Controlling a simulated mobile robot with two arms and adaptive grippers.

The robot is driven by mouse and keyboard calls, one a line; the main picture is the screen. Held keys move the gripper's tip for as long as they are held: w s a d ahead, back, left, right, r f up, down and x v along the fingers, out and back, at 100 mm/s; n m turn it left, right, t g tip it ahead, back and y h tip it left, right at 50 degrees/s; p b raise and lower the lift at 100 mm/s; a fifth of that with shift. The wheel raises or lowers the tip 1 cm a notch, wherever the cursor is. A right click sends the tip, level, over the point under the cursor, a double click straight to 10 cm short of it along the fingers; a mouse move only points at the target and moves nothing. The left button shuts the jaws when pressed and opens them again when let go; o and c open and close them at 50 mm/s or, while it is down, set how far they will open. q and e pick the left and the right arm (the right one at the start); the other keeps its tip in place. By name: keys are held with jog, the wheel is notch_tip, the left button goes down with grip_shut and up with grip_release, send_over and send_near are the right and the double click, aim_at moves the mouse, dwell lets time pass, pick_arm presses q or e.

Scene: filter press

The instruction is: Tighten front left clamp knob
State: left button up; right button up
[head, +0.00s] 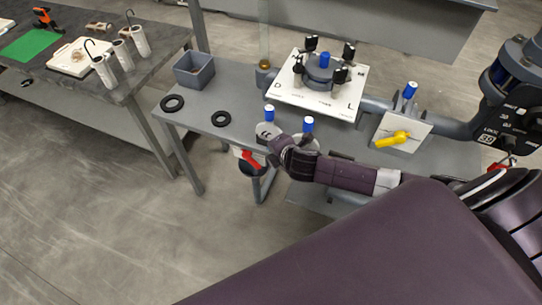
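The filter press has a round grey cover with a blue centre piece (325,60), set on a white lettered plate (290,90). Several black clamp knobs stand around the cover. The front left clamp knob (298,69) is upright at the cover's near left side, and nothing covers it. My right gripper (283,150) is at the bench's front edge, below and apart from that knob in the picture. It is dark and seen from behind, so its fingers cannot be told open or shut. My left gripper does not show.
Blue-topped fittings (269,113) and a red handle (249,160) are close to my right gripper. A yellow valve handle (393,139) is at right.

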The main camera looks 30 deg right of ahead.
jog(key=shift+m+g, duration=0.3)
jog(key=shift+m, duration=0.6)
jog(key=f, duration=0.1)
jog(key=s+f, duration=0.1)
jog(key=f, duration=0.2)
jog(key=shift+s+f, duration=0.1)
jog(key=shift+s, duration=0.25)
